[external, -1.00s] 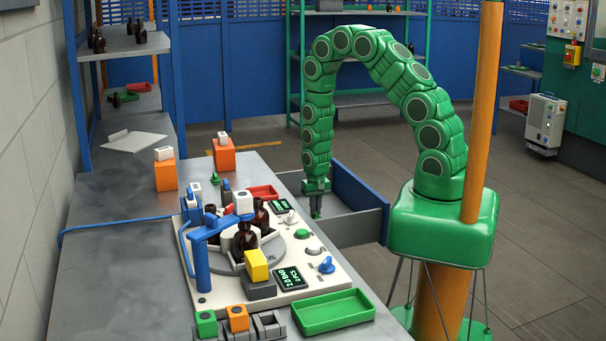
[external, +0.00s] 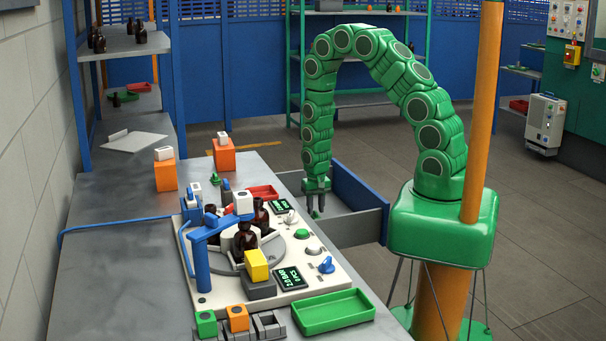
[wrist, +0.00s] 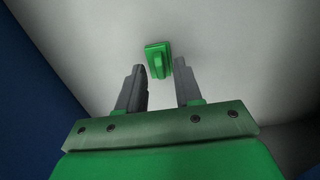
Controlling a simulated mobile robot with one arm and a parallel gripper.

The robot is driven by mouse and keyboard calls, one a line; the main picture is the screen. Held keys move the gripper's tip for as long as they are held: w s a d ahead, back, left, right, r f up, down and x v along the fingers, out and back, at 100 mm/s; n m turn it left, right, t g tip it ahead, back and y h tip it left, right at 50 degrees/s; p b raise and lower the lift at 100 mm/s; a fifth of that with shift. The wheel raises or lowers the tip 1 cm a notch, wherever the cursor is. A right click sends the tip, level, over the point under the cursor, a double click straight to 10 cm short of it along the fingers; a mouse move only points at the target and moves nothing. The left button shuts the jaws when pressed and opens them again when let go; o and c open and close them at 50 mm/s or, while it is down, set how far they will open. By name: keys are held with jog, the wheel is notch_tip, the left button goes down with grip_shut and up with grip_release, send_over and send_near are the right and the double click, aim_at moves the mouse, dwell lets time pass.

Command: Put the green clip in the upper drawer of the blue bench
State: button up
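The open upper drawer (external: 361,197) juts out from the right side of the bench, with a blue side and grey walls. My gripper (external: 315,203) points down into it with its fingers apart. The green clip (wrist: 158,60) shows in the wrist view just past the open fingertips, over the pale drawer floor (wrist: 225,50). It appears free of both fingers. In the external view it is a small green spot (external: 316,214) below the fingers. I cannot tell whether it rests on the floor or is still falling.
The bench top (external: 120,250) carries a white fixture panel with dark bottles around a turntable, a blue arm, a green tray (external: 333,312) and orange blocks. Another small green piece (external: 215,180) stands near a red tray (external: 262,192). The drawer's near wall (external: 350,230) is close to my gripper.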

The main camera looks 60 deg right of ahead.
jog(key=s+a+r+n, duration=0.1)
jog(key=s+a+r, duration=0.15)
jog(key=r, duration=0.85)
jog(key=s+a+r+n, duration=0.1)
jog(key=a+r, duration=0.2)
jog(key=r, duration=0.9)
jog(key=s+a+r+n+g, duration=0.1)
jog(key=s+a+r+n, duration=0.2)
jog(key=s+r, duration=0.7)
jog(key=s+a+r+n, duration=0.4)
jog(key=s+r, duration=0.6)
jog(key=s, duration=0.5)
jog(key=shift+s+a+g, duration=0.15)
jog(key=shift+a+g, duration=0.25)
jog(key=shift+a, duration=0.35)
